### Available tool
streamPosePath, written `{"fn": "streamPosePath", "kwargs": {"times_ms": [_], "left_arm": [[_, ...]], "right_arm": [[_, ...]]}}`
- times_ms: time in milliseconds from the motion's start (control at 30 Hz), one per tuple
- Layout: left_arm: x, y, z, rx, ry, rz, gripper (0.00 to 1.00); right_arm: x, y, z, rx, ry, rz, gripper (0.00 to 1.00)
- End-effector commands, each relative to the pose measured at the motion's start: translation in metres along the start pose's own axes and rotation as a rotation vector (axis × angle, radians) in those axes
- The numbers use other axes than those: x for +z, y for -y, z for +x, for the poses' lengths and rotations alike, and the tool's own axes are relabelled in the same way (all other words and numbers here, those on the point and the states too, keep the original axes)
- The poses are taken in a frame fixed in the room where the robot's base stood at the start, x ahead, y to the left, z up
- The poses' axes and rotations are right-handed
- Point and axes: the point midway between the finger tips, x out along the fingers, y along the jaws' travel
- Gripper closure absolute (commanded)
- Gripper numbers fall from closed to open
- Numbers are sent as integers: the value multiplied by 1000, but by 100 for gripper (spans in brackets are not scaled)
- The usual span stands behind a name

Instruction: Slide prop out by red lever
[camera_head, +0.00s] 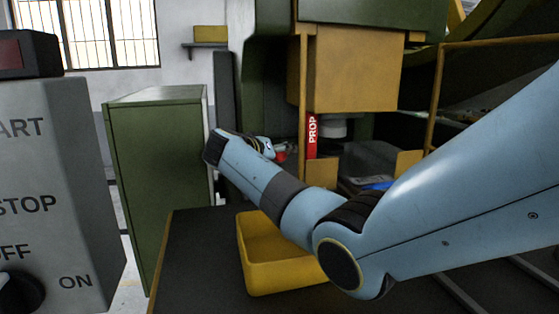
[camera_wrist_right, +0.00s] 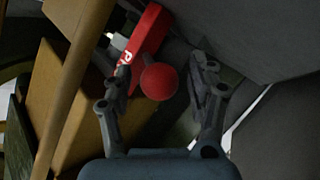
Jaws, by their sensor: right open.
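The prop is a red upright bar (camera_head: 312,134) lettered PROP, below the ochre block at the centre of the head view. Its red ball-ended lever shows as a small red spot (camera_head: 281,156) just past my right wrist. In the right wrist view, the red ball (camera_wrist_right: 159,81) appears between the two fingers of my right gripper (camera_wrist_right: 163,88), with the red lettered bar (camera_wrist_right: 147,35) behind it. The gripper is open, and the fingers show gaps to the ball on both sides. In the head view, my wrist hides most of the fingers. My left gripper is out of view.
A yellow bin (camera_head: 270,284) stands on the dark table beneath my right forearm. The ochre block (camera_head: 356,70) hangs above the prop. A green cabinet (camera_head: 155,180) and a grey control box (camera_head: 55,190) stand at left. An ochre post (camera_wrist_right: 75,85) runs close beside the left finger.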

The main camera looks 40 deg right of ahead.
Motion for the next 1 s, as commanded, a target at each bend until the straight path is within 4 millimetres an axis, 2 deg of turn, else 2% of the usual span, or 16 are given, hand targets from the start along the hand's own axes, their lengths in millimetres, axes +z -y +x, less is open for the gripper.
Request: {"fn": "streamPosePath", "kwargs": {"times_ms": [200, 233, 667, 1000], "left_arm": [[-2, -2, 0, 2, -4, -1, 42], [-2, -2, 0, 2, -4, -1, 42], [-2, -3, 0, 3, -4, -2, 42], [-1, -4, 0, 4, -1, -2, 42]], "right_arm": [[0, 0, 0, 0, 0, 0, 42], [0, 0, 0, 0, 0, 0, 44], [0, 0, 0, 0, 0, 0, 100], [1, -1, 1, 0, 1, -1, 100]]}}
